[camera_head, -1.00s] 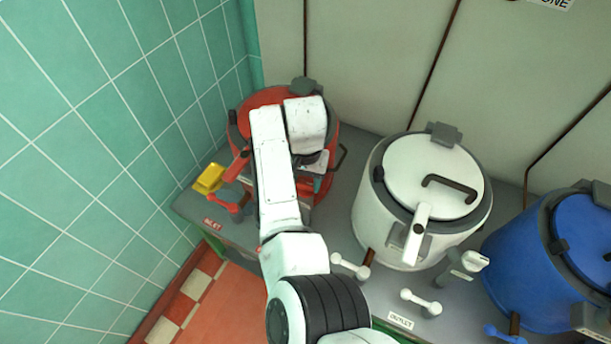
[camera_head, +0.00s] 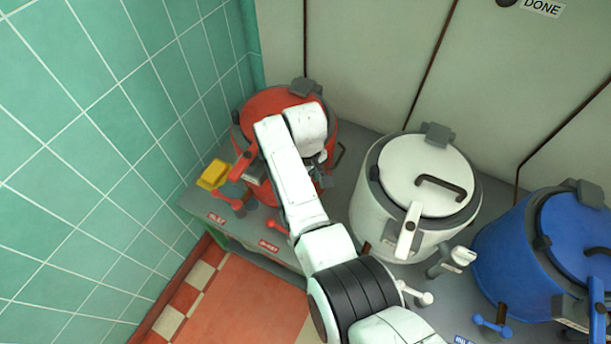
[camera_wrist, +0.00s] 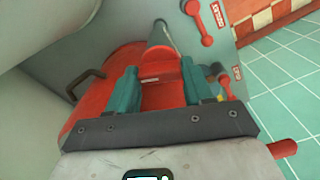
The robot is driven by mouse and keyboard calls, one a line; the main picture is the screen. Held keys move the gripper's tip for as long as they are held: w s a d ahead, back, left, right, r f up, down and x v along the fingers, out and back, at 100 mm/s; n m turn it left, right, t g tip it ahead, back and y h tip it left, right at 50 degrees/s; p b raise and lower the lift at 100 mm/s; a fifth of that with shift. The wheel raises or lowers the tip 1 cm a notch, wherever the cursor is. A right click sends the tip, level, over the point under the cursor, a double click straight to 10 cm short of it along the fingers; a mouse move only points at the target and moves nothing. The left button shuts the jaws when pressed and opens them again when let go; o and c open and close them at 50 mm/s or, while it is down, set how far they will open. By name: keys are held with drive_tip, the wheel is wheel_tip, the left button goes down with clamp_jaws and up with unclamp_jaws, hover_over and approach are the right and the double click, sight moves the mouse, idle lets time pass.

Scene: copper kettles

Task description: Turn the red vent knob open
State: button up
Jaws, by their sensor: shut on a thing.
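The red kettle (camera_head: 262,104) stands at the back left of the counter, mostly behind my arm in the head view. My gripper (camera_wrist: 162,84) is at its front right side. In the wrist view its two teal fingers are shut on the red vent knob (camera_wrist: 160,68), which sits by a grey post (camera_wrist: 160,34). In the head view a bit of my gripper (camera_head: 322,178) shows beside the kettle, and the knob is hidden there. How far the knob is turned I cannot tell.
Red handles by the labels stand at the counter front (camera_head: 236,206) (camera_head: 277,226). A yellow block (camera_head: 213,174) lies left of the kettle. A white kettle (camera_head: 414,225) and a blue kettle (camera_head: 520,255) stand to the right. The tiled wall (camera_head: 110,120) is close on the left.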

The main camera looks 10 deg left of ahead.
drive_tip(key=shift+w+r+n+p, duration=0.15)
drive_tip(key=shift+n+p, duration=0.15)
drive_tip(key=shift+n, duration=2)
drive_tip(key=o, duration=1)
drive_tip(key=shift+o, duration=0.2)
wheel_tip(320, 180, up, 11)
drive_tip(key=shift+f, duration=0.2)
